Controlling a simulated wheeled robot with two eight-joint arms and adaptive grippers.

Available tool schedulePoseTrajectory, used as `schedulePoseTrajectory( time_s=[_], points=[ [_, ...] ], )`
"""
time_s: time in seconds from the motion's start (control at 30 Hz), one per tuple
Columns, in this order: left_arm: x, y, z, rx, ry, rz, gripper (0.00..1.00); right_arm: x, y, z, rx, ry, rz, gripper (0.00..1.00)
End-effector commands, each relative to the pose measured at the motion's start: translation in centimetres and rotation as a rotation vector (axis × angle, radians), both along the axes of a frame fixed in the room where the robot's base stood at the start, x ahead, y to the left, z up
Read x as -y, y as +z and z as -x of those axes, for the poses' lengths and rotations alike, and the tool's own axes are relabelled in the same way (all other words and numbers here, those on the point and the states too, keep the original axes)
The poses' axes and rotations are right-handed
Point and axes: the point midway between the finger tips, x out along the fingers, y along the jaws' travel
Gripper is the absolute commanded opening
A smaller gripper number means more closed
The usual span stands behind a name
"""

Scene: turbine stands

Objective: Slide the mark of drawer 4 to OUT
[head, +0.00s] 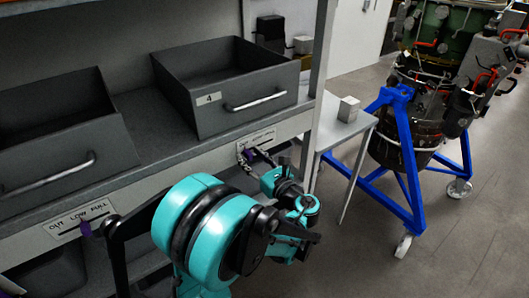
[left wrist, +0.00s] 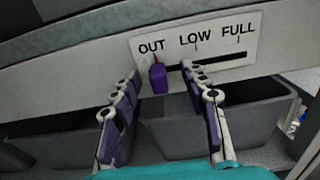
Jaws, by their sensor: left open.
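Drawer 4 (head: 226,105) is a dark grey bin with a silver handle and a "4" label, on the shelf. Below it on the shelf edge is a white plate (left wrist: 238,41) reading OUT, LOW and FULL, with a black slot. The purple mark (left wrist: 158,79) sits at the slot's left end, under OUT. My left gripper (left wrist: 162,88) is open, with one finger on each side of the mark and gaps to both. In the head view my left gripper (head: 247,160) is at the plate and partly hides it. My right gripper is not in view.
Another drawer (head: 55,135) stands at the left, with its own plate (head: 78,218) and purple mark (head: 86,229). A small table (head: 345,128) with a grey box (head: 348,108) is to the right. Beyond it is a blue wheeled stand (head: 412,180) holding a turbine.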

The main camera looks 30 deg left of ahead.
Motion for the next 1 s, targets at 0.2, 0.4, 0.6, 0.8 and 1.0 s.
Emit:
schedulePoseTrajectory(
  time_s=[0.2, 0.4, 0.6, 0.8, 1.0],
  points=[
    [0.0, 0.0, 0.0, 0.000, 0.000, 0.000, 0.46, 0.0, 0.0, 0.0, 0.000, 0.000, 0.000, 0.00],
    [1.1, 0.0, 0.3, 0.000, -0.004, 0.000, 0.46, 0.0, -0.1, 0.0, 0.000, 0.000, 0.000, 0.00],
    [2.6, 0.0, 1.0, 0.000, -0.002, 0.000, 0.46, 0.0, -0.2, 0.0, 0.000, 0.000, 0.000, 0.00],
    [4.2, 0.0, 1.6, 0.000, -0.003, 0.000, 0.46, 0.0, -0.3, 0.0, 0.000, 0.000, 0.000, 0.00],
    [5.7, 0.0, 2.3, 0.000, -0.003, 0.000, 0.46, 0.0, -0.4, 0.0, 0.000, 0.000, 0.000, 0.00]
  ],
)
